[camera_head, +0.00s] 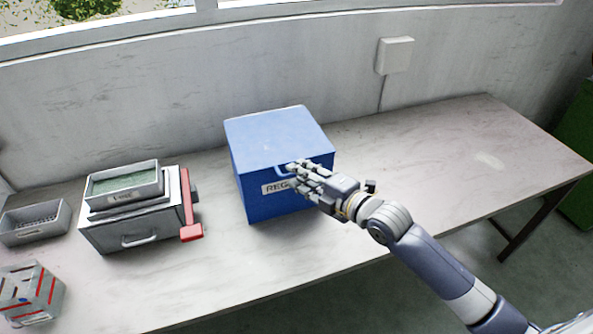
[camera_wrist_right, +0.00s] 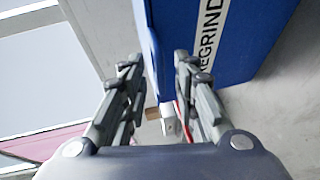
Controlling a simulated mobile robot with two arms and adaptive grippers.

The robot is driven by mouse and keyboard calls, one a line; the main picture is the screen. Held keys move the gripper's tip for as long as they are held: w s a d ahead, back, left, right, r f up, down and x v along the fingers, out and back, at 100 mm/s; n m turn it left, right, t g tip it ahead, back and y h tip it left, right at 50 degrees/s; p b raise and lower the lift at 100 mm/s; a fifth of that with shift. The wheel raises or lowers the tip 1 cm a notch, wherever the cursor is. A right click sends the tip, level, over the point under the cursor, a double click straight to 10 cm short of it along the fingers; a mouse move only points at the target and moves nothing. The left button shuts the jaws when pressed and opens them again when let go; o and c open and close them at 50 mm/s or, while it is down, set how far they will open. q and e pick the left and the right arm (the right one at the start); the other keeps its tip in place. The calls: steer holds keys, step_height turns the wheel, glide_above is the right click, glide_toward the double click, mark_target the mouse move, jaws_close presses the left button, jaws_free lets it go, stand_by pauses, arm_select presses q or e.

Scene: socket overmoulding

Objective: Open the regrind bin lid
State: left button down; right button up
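The blue regrind bin (camera_head: 255,195) stands on the table against the wall, its lid (camera_head: 275,135) closed. A blue handle (camera_head: 279,170) shows at the front edge of the lid, partly hidden by my right fingers. My right gripper (camera_head: 296,168) is at the bin's front, by the handle, covering part of the white label. In the right wrist view, its fingers (camera_wrist_right: 158,65) are apart, with the blue bin (camera_wrist_right: 250,45) and its REGRIND label beyond them. I cannot tell whether the fingers touch the handle. My left gripper is not in view.
A grey box with a drawer handle (camera_head: 140,238), a tray on top and a red lever (camera_head: 191,232) stands left of the bin. A grey tray (camera_head: 35,237) and a striped box (camera_head: 32,298) are further left. The table's right part (camera_head: 440,150) is clear.

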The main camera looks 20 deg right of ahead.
steer(key=shift+x, duration=1.1)
steer(key=shift+s, duration=0.1)
jaws_close()
